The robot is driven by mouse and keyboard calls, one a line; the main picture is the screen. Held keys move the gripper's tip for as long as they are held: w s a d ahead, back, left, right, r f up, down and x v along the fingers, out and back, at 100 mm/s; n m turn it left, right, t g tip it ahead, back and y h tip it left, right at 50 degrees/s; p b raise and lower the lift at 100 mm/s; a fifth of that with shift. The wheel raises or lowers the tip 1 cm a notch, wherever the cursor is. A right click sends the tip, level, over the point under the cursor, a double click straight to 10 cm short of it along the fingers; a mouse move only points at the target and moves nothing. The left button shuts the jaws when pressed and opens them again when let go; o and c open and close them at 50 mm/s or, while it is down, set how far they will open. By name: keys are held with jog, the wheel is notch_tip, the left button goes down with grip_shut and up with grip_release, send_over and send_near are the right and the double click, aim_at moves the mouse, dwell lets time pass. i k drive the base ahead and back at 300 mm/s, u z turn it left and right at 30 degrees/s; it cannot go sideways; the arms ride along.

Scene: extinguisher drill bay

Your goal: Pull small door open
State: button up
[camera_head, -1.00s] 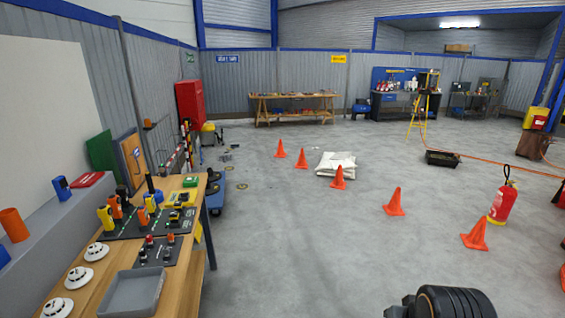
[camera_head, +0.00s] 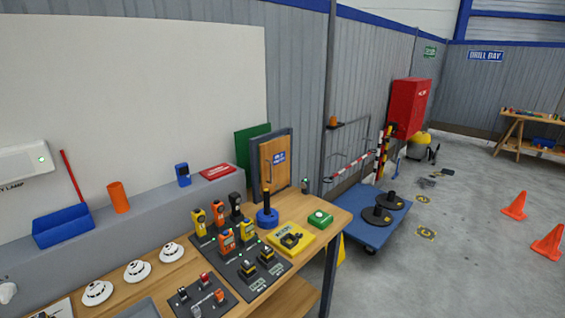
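The small door (camera_head: 274,164) is a wooden panel in a dark grey frame, with a dark vertical handle on its left side and a blue label. It stands upright at the back of the wooden workbench (camera_head: 326,212), against the grey wall, and looks shut in its frame. My gripper is not in view, so I cannot see what it holds.
On the bench before the door stand a blue-based beacon (camera_head: 267,216), a green button box (camera_head: 320,218), a yellow box (camera_head: 291,239) and several handheld detectors. A blue trolley (camera_head: 372,228) stands right of the bench.

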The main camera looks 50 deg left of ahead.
aim_at(274, 154)
jog(key=u, duration=0.55)
jog(key=i, duration=1.3)
jog(key=u, duration=1.9)
jog(key=i, duration=0.95)
jog(key=u, duration=0.65)
